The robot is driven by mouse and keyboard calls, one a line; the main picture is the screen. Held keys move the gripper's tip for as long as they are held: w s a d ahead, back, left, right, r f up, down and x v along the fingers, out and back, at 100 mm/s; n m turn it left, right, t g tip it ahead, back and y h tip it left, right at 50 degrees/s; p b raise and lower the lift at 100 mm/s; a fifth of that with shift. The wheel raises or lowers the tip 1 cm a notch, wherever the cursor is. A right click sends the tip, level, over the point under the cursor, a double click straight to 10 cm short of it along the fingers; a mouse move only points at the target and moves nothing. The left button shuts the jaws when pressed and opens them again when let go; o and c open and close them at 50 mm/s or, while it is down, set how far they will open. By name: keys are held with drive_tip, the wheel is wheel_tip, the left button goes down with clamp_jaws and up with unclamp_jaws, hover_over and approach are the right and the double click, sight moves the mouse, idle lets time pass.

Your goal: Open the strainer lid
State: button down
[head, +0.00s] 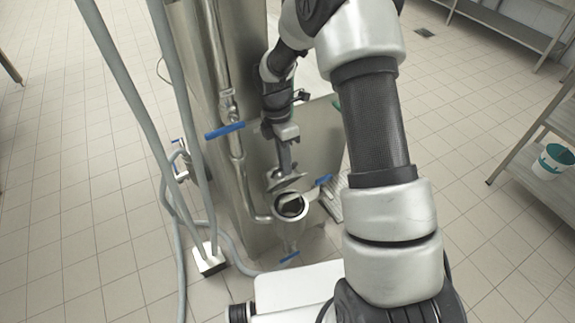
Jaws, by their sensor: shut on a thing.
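The strainer (291,207) is a round metal vessel low on the front of the steel machine. Its mouth is open at the top and looks dark inside. The strainer lid (287,183) is a flat metal piece tilted up just above and behind the mouth, apart from most of the rim. My gripper (284,168) reaches down from above and is shut on the lid. The fingertips are small in view, and their exact contact with the lid is hard to make out.
The steel machine (225,195) stands close to my arm, with pipes and blue valve handles (225,131) around the strainer. Grey hoses (150,110) hang at the left. A shelf with a white-and-teal bucket (553,161) is at the right. Tiled floor is free on both sides.

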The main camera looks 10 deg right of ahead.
drive_tip(key=shift+w+a+f, duration=0.15)
drive_tip(key=shift+f, duration=0.1)
drive_tip(key=c, duration=1.8)
unclamp_jaws()
drive_tip(key=shift+c, duration=0.2)
drive_tip(key=s+v, duration=0.2)
drive_tip(key=v, duration=0.8)
drive_tip(key=shift+d+r+p, duration=0.15)
drive_tip(key=shift+d+p, duration=0.25)
drive_tip(key=shift+p, duration=0.05)
drive_tip(key=shift+w, duration=0.1)
